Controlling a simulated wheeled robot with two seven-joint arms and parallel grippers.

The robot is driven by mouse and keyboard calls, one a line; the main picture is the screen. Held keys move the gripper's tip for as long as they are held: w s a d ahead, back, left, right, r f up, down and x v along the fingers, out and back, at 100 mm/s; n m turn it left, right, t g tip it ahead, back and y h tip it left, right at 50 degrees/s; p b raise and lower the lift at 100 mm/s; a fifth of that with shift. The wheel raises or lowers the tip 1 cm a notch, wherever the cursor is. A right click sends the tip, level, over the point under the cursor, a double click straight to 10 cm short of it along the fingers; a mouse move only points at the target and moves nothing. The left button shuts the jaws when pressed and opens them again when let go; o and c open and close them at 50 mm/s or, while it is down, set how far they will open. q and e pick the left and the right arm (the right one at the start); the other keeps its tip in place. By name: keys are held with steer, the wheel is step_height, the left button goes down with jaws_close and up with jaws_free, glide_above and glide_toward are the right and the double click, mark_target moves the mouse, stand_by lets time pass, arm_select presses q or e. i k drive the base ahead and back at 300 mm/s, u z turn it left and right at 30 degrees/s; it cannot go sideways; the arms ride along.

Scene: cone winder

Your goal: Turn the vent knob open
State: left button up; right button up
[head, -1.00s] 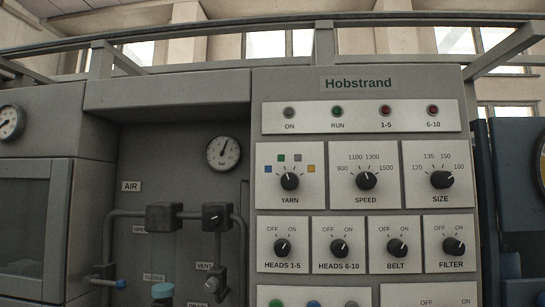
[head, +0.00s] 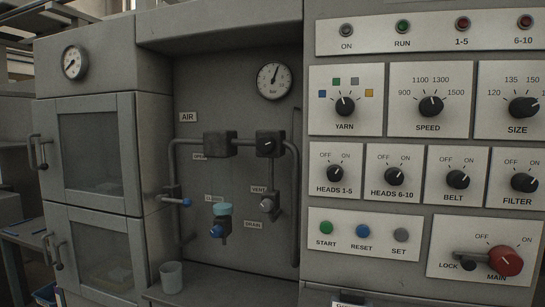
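The vent knob (head: 267,204) is a small grey knob on the pipe in the recessed air panel, just below and right of the VENT label (head: 259,188). Its exact setting is too small to tell. Above it on the same pipe is a black block (head: 270,144) with a dark knob on its face. A DRAIN label (head: 253,224) is below and left of the vent knob. Neither of my grippers shows in the head view.
A filter bowl with a blue knob (head: 217,230) and a lever with a blue tip (head: 186,202) are left of the vent knob. A grey cup (head: 171,277) stands on the ledge (head: 230,286) below. The control panel (head: 415,214) is on the right, cabinet doors (head: 95,150) on the left.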

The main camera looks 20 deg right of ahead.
mark_target(267, 204)
steer(key=z, duration=0.35)
steer(key=k, duration=0.5)
steer(key=z, duration=1.35)
steer(key=i, duration=1.05)
steer(key=u, duration=0.8)
